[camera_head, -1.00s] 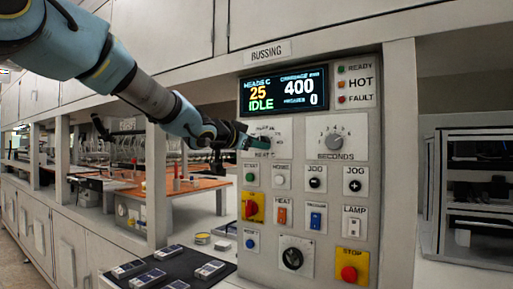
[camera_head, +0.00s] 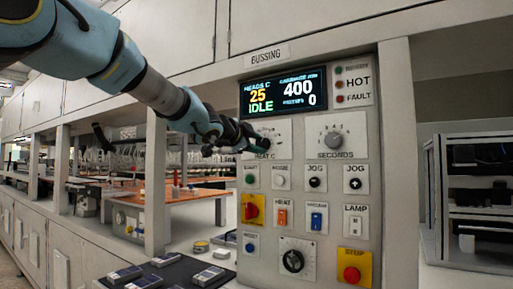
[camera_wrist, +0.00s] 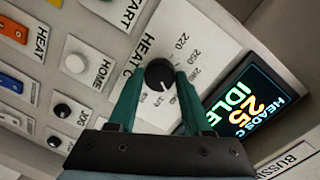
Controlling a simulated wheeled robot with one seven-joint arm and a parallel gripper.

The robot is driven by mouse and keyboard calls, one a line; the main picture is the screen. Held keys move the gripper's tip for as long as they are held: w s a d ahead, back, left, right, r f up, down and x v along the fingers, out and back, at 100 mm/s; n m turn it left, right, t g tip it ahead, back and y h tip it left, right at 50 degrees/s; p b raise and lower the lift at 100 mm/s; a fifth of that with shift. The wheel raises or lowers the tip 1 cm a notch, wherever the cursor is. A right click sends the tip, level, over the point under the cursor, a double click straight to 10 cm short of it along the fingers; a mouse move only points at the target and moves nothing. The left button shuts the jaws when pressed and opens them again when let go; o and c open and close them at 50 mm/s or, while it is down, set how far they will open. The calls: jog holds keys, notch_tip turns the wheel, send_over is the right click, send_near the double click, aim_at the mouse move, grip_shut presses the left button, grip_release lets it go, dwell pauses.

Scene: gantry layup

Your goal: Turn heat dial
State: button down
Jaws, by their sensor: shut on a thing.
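The heat dial (camera_wrist: 160,74) is a black round knob with a white pointer line on a white plate marked HEAT C. In the wrist view it sits between the green fingers of my gripper (camera_wrist: 157,90), which is shut on it. The numbers 220, 250 and 280 show around it. In the head view my gripper (camera_head: 238,146) reaches the HEAT C plate (camera_head: 272,136) from the left and hides the dial.
The SECONDS dial (camera_head: 334,139) is right of the heat plate. Below are several small buttons and switches, a red-and-yellow knob (camera_head: 251,209) and a red stop button (camera_head: 352,274). A dark mat (camera_head: 150,277) with small blocks lies at lower left.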

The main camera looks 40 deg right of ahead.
jog(key=shift+f, duration=0.1)
dwell(0.4)
jog(key=shift+c, duration=1.6)
grip_release()
jog(key=v, duration=1.1)
jog(key=shift+p, duration=0.3)
jog(key=shift+d, duration=0.1)
